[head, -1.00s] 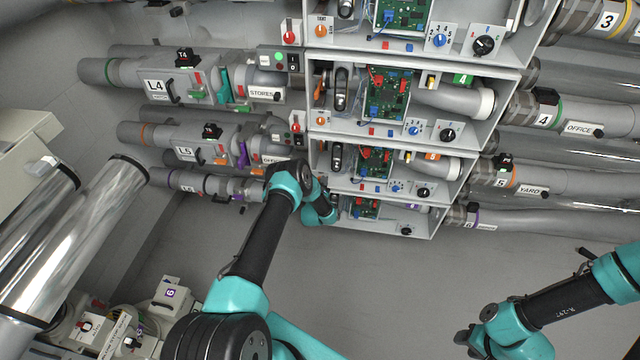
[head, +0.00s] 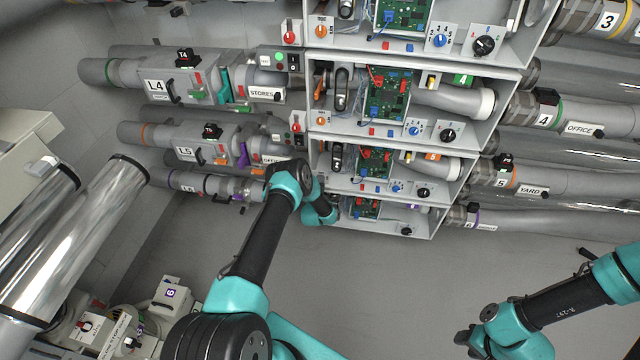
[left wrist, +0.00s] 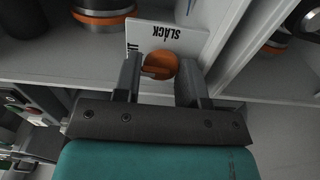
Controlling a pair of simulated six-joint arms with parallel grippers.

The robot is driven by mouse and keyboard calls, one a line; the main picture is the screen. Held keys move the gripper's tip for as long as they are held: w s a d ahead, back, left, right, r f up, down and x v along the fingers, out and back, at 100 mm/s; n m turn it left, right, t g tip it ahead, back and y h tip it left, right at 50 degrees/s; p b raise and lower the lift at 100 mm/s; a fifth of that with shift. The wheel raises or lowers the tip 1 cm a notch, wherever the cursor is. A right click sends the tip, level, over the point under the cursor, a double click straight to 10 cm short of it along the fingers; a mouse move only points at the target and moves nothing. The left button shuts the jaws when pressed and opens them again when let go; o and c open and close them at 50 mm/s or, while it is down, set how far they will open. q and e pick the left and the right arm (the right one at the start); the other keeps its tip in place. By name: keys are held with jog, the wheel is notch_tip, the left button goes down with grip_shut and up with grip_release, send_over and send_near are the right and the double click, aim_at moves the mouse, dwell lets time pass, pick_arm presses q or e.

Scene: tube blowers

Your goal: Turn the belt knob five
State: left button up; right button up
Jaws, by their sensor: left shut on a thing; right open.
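The belt knob five (left wrist: 160,65) is a round orange knob with a slot, on a white plate (left wrist: 190,45) marked SLACK; a second word on the plate is partly covered. My left gripper (left wrist: 160,72) has one finger on each side of the knob and is shut on it. In the head view my left wrist (head: 305,185) is at the left end of the row five bay and hides the knob. My right gripper (head: 466,343) is open and empty at the lower right, well away from the cabinet.
The cabinet's grey shelves (head: 415,62) hold green circuit boards (head: 387,92), pipes and other knobs in stacked bays. Labelled pipes run to the left and right. Shiny tubes (head: 75,240) stand at the lower left. The floor (head: 400,285) between my arms is clear.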

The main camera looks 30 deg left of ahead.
pick_arm(q)
jog(key=shift+n, duration=0.3)
jog(key=o, duration=0.7)
jog(key=shift+c, duration=0.2)
jog(key=shift+s, duration=0.1)
jog(key=v, duration=1.7)
jog(key=shift+d, duration=0.2)
